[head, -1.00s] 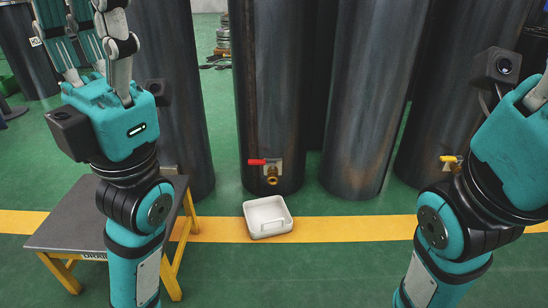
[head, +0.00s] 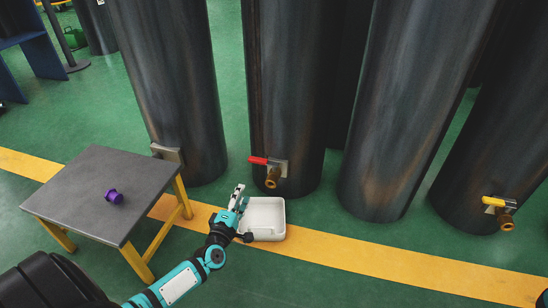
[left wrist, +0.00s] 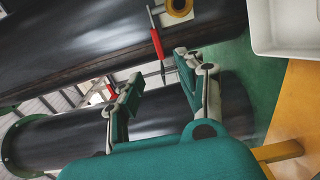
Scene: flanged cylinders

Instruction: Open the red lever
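The red lever (head: 258,160) sticks out to the left from a brass valve (head: 272,178) low on a dark cylinder (head: 285,100). In the left wrist view the red lever (left wrist: 157,44) shows just beyond the fingertips, with the round brass outlet (left wrist: 180,7) at the top edge. My left gripper (head: 239,190) is below and left of the lever in the head view, near the white tray. In the left wrist view its fingers (left wrist: 160,72) are spread, with nothing held between them. Whether a finger touches the lever cannot be told. My right gripper is out of view.
A white tray (head: 279,233) stands on the floor below the valve, close to my left gripper. A low grey table (head: 75,185) with a purple object (head: 114,197) stands at left. Another cylinder at right has a yellow lever (head: 493,201). Green floor lies in front.

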